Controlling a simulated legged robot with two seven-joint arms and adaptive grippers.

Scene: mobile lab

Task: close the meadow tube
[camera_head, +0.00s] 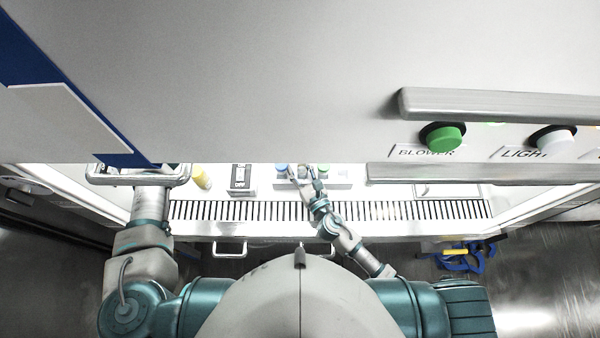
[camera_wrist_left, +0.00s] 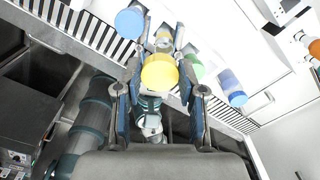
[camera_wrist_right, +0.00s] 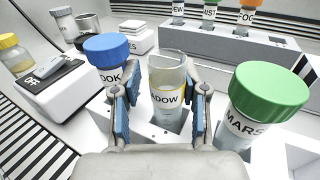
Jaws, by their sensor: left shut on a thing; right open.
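The meadow tube (camera_wrist_right: 166,92) is clear, has no cap, and stands upright in the white rack (camera_wrist_right: 140,128). Its label partly reads "ADOW". My right gripper (camera_wrist_right: 160,112) has one blue-padded finger on each side of the tube and is open around it. In the head view the right gripper (camera_head: 304,174) is at the rack. My left gripper (camera_wrist_left: 159,88) is shut on a yellow cap (camera_wrist_left: 159,72). In the left wrist view the open tube (camera_wrist_left: 162,44) shows beyond that cap. The head view hides the left gripper behind the hood front.
A blue-capped tube (camera_wrist_right: 106,50) and a green-capped tube (camera_wrist_right: 268,92) stand close on either side of the meadow tube. A rear rack (camera_wrist_right: 215,42) holds several capped tubes. A yellow-lidded jar (camera_wrist_right: 14,55) and an OFF-marked device (camera_wrist_right: 60,84) are at the left.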

